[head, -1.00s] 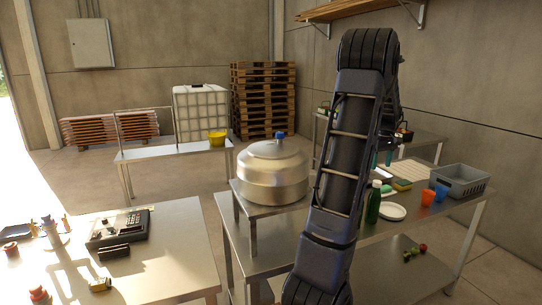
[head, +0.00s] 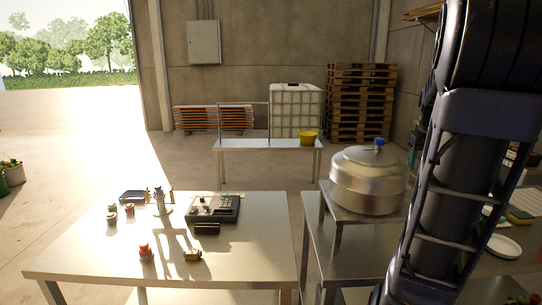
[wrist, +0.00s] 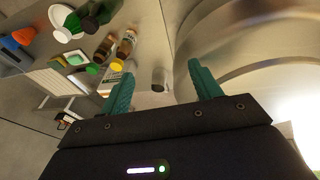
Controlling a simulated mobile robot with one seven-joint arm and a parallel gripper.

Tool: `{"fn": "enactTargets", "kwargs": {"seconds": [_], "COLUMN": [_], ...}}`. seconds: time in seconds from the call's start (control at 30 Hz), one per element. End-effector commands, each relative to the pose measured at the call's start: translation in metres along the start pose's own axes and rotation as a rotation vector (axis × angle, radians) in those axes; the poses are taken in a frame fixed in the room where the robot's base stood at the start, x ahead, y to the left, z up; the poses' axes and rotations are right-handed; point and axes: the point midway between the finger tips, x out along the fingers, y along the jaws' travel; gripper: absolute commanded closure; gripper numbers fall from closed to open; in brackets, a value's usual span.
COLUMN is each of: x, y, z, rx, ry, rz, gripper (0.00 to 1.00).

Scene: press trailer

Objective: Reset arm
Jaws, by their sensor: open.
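My gripper (wrist: 157,92) shows in the wrist view with its two green fingers spread apart and nothing between them. The large steel vessel (wrist: 255,50) fills the right side of that view, close to the right finger; I cannot tell the exact gap. In the head view my arm rises along the right side and the gripper itself is not clearly seen there. The same steel vessel with a blue knob (head: 368,182) stands on a small steel stand, left of my arm.
A steel table (head: 110,255) at left holds a dark console (head: 213,208) and small pots. Bottles (wrist: 100,15), a white plate (head: 503,246) and an orange cup (wrist: 23,36) are on the right-hand table. A bench (head: 250,145) with a yellow bowl (head: 307,138) stands behind.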

Motion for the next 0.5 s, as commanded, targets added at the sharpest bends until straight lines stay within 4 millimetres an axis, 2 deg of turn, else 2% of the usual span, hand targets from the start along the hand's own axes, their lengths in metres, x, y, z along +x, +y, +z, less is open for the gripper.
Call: {"fn": "enactTargets", "kwargs": {"seconds": [0.03,0.27,0.5], "x": [-0.006,-0.023,-0.032], "y": [-0.015,-0.074,-0.144], "z": [0.004,0.027,0.07], "rx": [-0.004,0.004,0.008], "ry": [0.019,0.092,0.152], "rz": [0.0,-0.015,-0.067], "gripper": [0.37,0.37,0.37]}}
